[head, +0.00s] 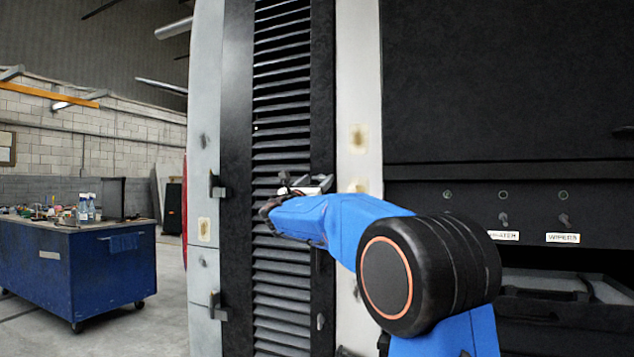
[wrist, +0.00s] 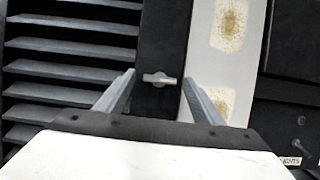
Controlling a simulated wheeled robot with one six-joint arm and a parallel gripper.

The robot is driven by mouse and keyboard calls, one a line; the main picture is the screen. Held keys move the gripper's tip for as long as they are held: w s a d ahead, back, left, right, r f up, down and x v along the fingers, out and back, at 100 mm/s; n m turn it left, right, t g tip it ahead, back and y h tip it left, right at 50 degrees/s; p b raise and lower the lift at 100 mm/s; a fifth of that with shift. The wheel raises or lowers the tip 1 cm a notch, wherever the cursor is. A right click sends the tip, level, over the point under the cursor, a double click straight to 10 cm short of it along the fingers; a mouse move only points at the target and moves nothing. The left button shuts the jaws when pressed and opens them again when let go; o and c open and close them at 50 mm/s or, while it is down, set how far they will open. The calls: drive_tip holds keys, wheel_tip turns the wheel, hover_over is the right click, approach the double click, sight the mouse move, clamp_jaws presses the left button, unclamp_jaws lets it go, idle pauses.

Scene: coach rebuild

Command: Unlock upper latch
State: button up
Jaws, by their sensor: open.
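The upper latch (wrist: 160,79) is a small light-grey turn handle on the black edge strip of the louvred panel. In the wrist view its handle lies nearly level. My gripper (wrist: 159,82) is open, with one grey finger on each side of the latch in the picture; I see no finger touching it, and the depth gap is unclear. In the head view my gripper (head: 308,184) is in front of the louvred panel (head: 282,100) at mid height, and the upper latch is hidden behind it. A lower latch (head: 320,321) shows further down the same strip.
Black hinges (head: 216,187) stand out on the panel's left side. A white pillar (head: 358,90) with yellowish patches is right of the strip. Further right is a dark switch panel (head: 520,212) with toggles. A blue workbench (head: 75,270) stands at the far left, with open floor between.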

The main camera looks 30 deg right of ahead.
drive_tip(key=shift+w+d+r, duration=0.1)
drive_tip(key=shift+w+d, duration=0.05)
drive_tip(key=shift+d, duration=0.1)
drive_tip(key=c, duration=1.1)
drive_tip(key=shift+o, duration=0.3)
